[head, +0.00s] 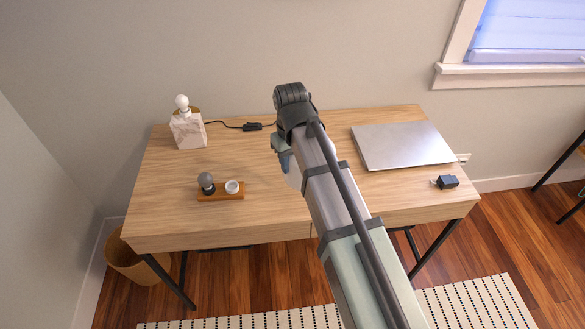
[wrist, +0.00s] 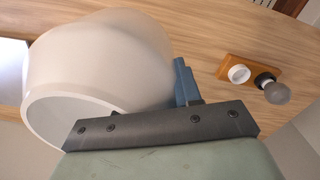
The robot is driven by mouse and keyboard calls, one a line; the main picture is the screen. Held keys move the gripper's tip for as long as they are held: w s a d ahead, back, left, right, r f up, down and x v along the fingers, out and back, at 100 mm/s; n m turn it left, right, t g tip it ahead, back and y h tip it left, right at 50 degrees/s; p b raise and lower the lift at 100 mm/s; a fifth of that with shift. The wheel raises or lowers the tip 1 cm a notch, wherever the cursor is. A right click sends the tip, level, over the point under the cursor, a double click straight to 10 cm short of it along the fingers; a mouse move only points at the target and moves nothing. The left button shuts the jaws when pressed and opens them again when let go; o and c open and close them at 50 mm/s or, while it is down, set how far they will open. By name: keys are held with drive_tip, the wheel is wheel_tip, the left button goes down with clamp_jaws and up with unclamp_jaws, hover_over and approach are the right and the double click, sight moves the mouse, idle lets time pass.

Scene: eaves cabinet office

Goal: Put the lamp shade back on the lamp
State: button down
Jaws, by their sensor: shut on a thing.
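The white frosted lamp shade (wrist: 100,62) fills the left of the wrist view, its open rim toward the lower left. My gripper (wrist: 185,88) is shut on the shade's wall, with a blue finger showing beside it. In the head view my gripper (head: 282,150) is over the middle of the desk, and the shade (head: 292,174) is mostly hidden behind my arm. The lamp (head: 188,131) stands upright at the back left of the desk, a pale marble-like block with a bare white bulb on top. The shade is apart from the lamp, to its right.
A wooden tray (head: 208,197) holds a grey bulb (head: 206,181) and a small white cup (head: 232,186) in front of the lamp. A black cord switch (head: 252,127) lies behind. A closed laptop (head: 400,146) and black adapter (head: 446,182) are at right.

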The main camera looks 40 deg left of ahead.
wheel_tip(320, 180, up, 5)
drive_tip(key=shift+r, duration=0.3)
drive_tip(key=shift+s+a+r, duration=0.2)
drive_tip(key=shift+s+a, duration=0.05)
drive_tip(key=shift+s, duration=0.05)
drive_tip(key=s+a+r+n, duration=0.1)
drive_tip(key=s+a+r, duration=0.2)
drive_tip(key=a, duration=0.7)
drive_tip(key=s+a+r+n, duration=0.2)
drive_tip(key=s+a+r, duration=0.1)
drive_tip(key=a, duration=0.7)
drive_tip(key=s+a+r+n, duration=0.15)
drive_tip(key=a+r, duration=0.25)
drive_tip(key=a, duration=0.5)
drive_tip(key=w+a+r+n, duration=0.2)
drive_tip(key=a+r+n, duration=0.1)
drive_tip(key=a+n, duration=0.6)
drive_tip(key=shift+a+r, duration=0.15)
drive_tip(key=shift+a, duration=0.6)
drive_tip(key=shift+w, duration=0.1)
